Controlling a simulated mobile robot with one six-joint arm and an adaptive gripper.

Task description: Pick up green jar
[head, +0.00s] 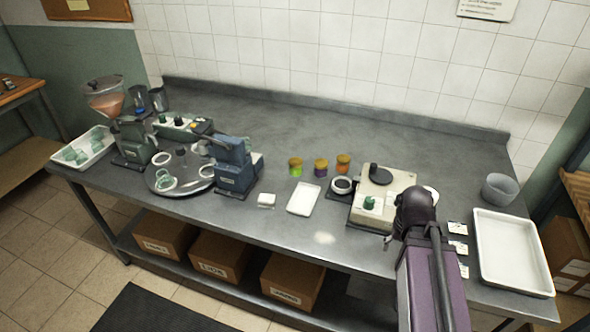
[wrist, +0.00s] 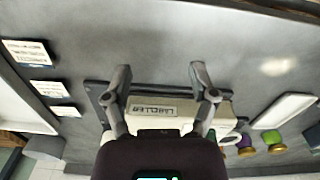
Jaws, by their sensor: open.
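The green jar (head: 296,168) stands upright on the grey bench, with an orange-brown lid. It is leftmost in a row of three small jars in the head view. In the wrist view the green jar (wrist: 273,141) shows at the lower right, beside the purple jar. My gripper (wrist: 160,72) is open and empty, its fingers spread above the labeller. The green jar is off to the right of the fingers, not between them. In the head view my arm covers the bench at the front right and I cannot make out the fingertips.
A purple jar (head: 321,168) and an orange jar (head: 343,163) stand close right of the green jar. A white tray (head: 304,198) lies in front, a labeller (head: 385,190) to the right, and a blue machine (head: 233,163) to the left. The bench behind is clear.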

